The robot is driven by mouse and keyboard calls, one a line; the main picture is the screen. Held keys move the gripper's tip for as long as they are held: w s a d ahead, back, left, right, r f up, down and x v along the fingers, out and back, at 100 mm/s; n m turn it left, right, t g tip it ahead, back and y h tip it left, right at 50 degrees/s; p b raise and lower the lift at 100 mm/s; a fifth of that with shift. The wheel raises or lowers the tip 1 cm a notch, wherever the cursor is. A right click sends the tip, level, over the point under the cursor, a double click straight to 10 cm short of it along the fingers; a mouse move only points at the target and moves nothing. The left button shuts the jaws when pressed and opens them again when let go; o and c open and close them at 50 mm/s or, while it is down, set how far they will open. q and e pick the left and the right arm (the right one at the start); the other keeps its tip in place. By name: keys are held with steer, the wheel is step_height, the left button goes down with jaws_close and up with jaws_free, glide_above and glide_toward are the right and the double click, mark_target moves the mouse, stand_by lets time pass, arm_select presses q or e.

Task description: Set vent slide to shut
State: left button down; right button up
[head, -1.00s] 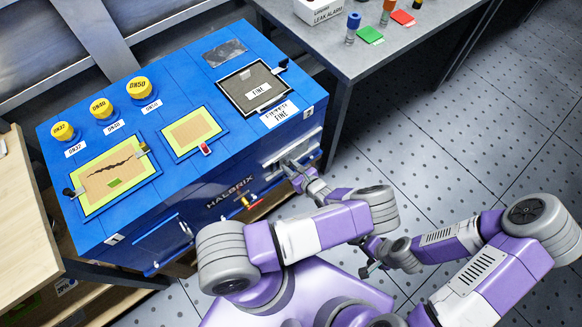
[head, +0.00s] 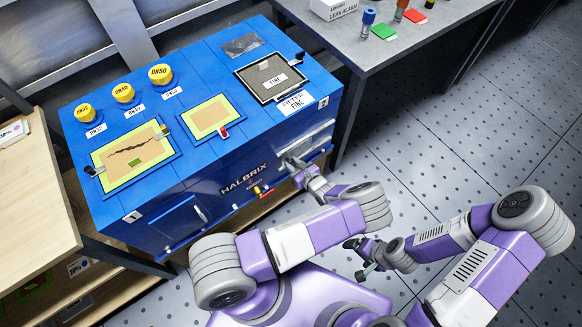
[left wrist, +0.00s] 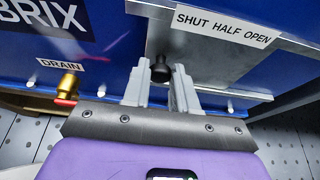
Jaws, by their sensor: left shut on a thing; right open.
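The vent slide is a bare metal plate (left wrist: 205,60) low on the front of the blue HALBRIX cabinet (head: 215,160). Its label (left wrist: 222,25) reads SHUT, HALF, OPEN from left to right. A black knob (left wrist: 160,70) stands out from the slide, just left of the word SHUT in the left wrist view. My left gripper (left wrist: 160,88) is shut on this knob; it also shows at the cabinet front in the head view (head: 290,163). My right gripper (head: 357,258) is open and empty, low over the floor and apart from the cabinet.
A brass drain valve with a red handle (left wrist: 68,90) sits left of the left gripper. A grey table (head: 400,45) with jars and coloured pads stands behind right. A wooden bench (head: 35,190) is at the left. The floor at right is clear.

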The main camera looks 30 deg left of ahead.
arm_select(q)
steer(key=shift+s+a+f, duration=0.15)
steer(key=shift+s+f, duration=0.05)
steer(key=shift+s, duration=0.1)
steer(key=c, duration=1)
jaws_free()
steer(key=shift+o, duration=0.3)
steer(key=shift+r, duration=0.1)
steer(key=shift+w, duration=0.1)
steer(key=p+v, duration=0.1)
steer(key=v, duration=0.6)
steer(key=shift+d+p, duration=0.2)
steer(key=shift+p, duration=0.2)
steer(key=shift+s, duration=0.2)
